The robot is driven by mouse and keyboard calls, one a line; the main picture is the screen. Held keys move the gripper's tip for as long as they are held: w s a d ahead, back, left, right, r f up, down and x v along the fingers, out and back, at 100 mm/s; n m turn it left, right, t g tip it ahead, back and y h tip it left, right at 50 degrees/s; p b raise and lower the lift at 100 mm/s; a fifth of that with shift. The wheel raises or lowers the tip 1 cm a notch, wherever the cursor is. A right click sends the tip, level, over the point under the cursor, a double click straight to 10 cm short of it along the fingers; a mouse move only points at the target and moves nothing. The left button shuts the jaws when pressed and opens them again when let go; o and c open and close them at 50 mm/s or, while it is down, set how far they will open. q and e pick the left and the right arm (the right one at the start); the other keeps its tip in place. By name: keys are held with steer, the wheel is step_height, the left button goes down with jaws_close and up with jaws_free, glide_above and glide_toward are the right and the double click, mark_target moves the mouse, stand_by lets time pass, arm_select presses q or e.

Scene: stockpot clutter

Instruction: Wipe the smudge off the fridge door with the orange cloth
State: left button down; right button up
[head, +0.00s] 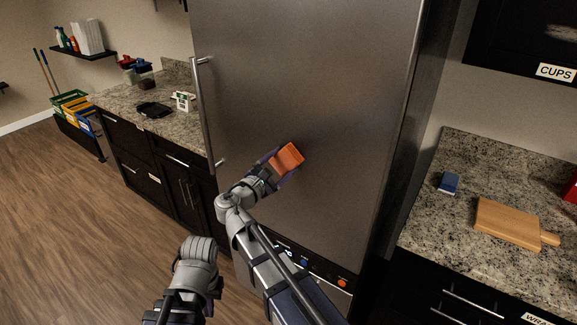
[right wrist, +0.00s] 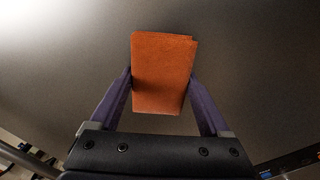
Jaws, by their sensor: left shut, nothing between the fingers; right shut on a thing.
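The fridge door (head: 290,80) is a tall brushed-steel panel with a vertical handle on its left side. My right gripper (head: 279,166) is in front of its lower middle, shut on the folded orange cloth (head: 290,157). In the right wrist view the cloth (right wrist: 163,75) sits between both purple fingers (right wrist: 161,92) and extends past their tips toward the door. I cannot tell whether the cloth touches the door. I can make out no clear smudge; the cloth and gripper hide part of the door.
A granite counter (head: 455,230) at the right holds a blue sponge-like block (head: 448,183) and a wooden board (head: 508,222). The left counter holds a black item (head: 154,110) and a small box (head: 184,101). The fridge handle (head: 207,115) sticks out. The floor at left is clear.

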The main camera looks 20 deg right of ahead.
steer(key=shift+w+a, duration=0.25)
steer(key=shift+w, duration=0.1)
steer(key=shift+s, duration=0.1)
